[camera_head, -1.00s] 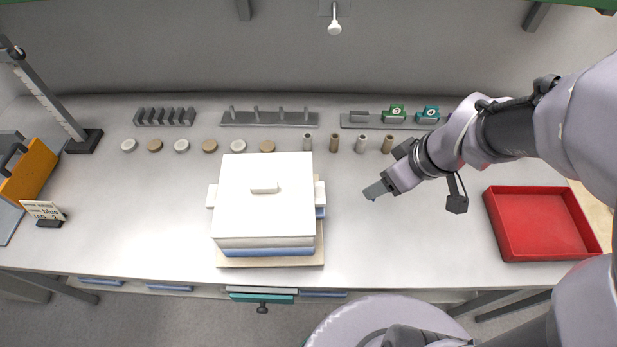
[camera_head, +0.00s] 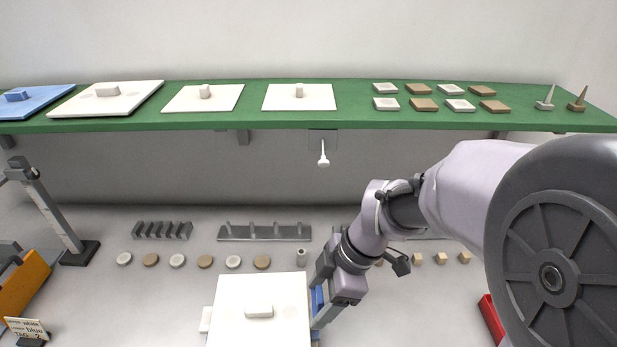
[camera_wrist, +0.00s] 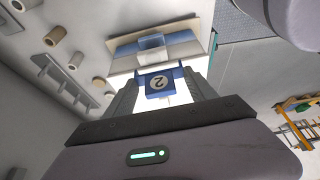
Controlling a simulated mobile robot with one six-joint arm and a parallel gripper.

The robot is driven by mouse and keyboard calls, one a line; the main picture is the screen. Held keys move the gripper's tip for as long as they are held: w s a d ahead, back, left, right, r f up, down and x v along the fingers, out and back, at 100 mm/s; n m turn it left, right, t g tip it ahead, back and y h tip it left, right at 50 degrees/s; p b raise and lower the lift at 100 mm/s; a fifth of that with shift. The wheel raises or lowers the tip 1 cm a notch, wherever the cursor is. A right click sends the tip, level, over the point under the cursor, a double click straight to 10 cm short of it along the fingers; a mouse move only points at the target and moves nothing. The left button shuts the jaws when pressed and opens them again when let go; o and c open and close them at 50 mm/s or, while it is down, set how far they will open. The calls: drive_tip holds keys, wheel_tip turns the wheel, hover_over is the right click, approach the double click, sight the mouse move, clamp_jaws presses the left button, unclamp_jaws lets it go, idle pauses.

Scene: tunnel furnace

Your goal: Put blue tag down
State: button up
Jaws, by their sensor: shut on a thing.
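My gripper (camera_head: 318,297) is at the right side of a white-topped box (camera_head: 258,315) with a knob handle. In the wrist view its two fingers (camera_wrist: 161,84) are shut on the blue tag (camera_wrist: 159,83), which has a 2 in a white circle, upside down in the picture. The box's white and blue side (camera_wrist: 170,45) shows just beyond the tag. I cannot tell whether the tag touches the box. In the head view only a little blue shows between the fingers. A small sign card (camera_head: 27,328) at the lower left reads white, blue and tag 2.
A green shelf (camera_head: 300,118) with flat lids and small tiles runs above the bench. A grey peg rack (camera_head: 265,233), a slotted rack (camera_head: 161,230) and a row of discs lie behind the box. A red tray (camera_head: 491,320) is mostly hidden by my arm.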

sight(319, 307)
drive_tip(key=shift+w+a+f, duration=0.15)
drive_tip(key=shift+w+f, duration=0.05)
drive_tip(key=shift+w, duration=0.3)
wheel_tip(319, 307, down, 3)
drive_tip(key=shift+f+b, duration=0.2)
drive_tip(key=shift+b, duration=0.6)
drive_tip(key=shift+r, duration=0.1)
drive_tip(key=shift+s+f+b, duration=0.15)
drive_tip(key=shift+f+b, duration=0.35)
drive_tip(key=shift+b, duration=0.1)
